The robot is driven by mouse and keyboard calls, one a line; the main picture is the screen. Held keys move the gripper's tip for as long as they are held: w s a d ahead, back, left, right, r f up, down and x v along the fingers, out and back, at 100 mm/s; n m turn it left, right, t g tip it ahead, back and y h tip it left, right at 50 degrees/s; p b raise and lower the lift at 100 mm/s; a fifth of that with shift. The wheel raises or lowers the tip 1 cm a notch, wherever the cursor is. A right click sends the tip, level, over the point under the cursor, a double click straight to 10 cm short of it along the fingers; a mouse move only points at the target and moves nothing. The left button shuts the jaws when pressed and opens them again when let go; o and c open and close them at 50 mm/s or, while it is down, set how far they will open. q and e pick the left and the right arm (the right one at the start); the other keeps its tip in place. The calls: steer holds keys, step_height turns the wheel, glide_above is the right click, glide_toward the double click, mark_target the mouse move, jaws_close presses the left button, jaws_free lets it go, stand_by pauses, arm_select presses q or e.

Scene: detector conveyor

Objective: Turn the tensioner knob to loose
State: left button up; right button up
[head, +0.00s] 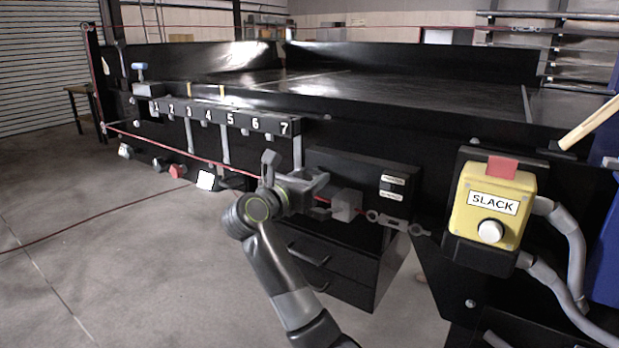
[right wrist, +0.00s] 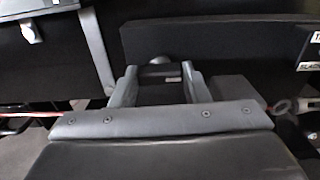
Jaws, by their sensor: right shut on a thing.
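My right gripper (head: 312,186) is at the front of the conveyor, just left of a grey tensioner block (head: 346,204). In the right wrist view its two fingers (right wrist: 160,82) are closed on a small dark part (right wrist: 160,70), which looks like the tensioner knob. The fingers hide most of it, and its pointer position cannot be read. The block also shows right of the fingers in the right wrist view (right wrist: 232,92). A metal eyelet link (head: 392,222) sits right of the block. My left gripper is not in view.
A yellow box (head: 492,205) labelled SLACK, with a white button, is at the right. A numbered rail (head: 218,116) with hanging grey strips is left of the gripper. A red cord (head: 160,146) runs along the front. A black drawer cabinet (head: 345,262) stands below.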

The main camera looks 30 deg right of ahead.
steer(key=shift+r+n+p, duration=0.25)
steer(key=shift+n+p, duration=0.85)
steer(key=shift+p, duration=0.45)
steer(key=n+p, duration=1.3)
steer(key=p, duration=0.4)
steer(key=shift+p, duration=0.3)
steer(key=shift+f+n+p, duration=0.25)
steer(key=shift+n+p, duration=1.1)
steer(key=shift+n, duration=0.05)
steer(key=o, duration=1)
steer(key=shift+a, duration=0.1)
